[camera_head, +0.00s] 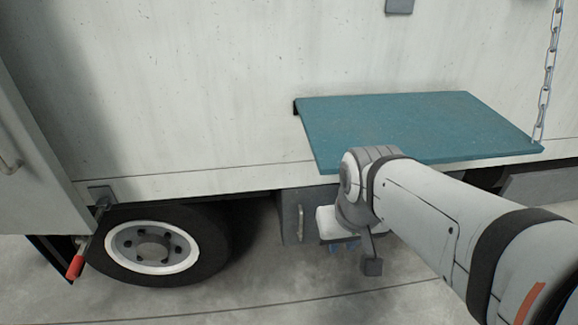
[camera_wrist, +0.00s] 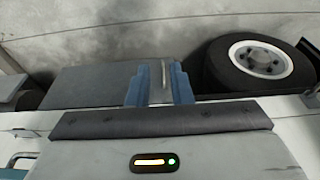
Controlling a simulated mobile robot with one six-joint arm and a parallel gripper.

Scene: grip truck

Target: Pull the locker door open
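The locker door (camera_head: 290,208) is a grey panel under the truck body, right of the wheel, partly hidden behind my arm. It looks shut. Its upright metal handle (camera_head: 300,223) is near the visible left part. In the wrist view the locker door (camera_wrist: 90,84) is left of centre, and the handle (camera_wrist: 161,82) appears between my two blue fingers. My gripper (camera_wrist: 160,88) is open, with a finger on each side of the handle's line. In the head view my gripper (camera_head: 342,246) is low, right of the handle; I cannot tell whether it touches.
A teal fold-down shelf (camera_head: 410,125) sticks out above the locker, hung on a chain (camera_head: 546,80). A wheel (camera_head: 153,247) stands left of the locker. A red-gripped lever (camera_head: 76,266) is further left. The concrete floor (camera_head: 260,300) in front is clear.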

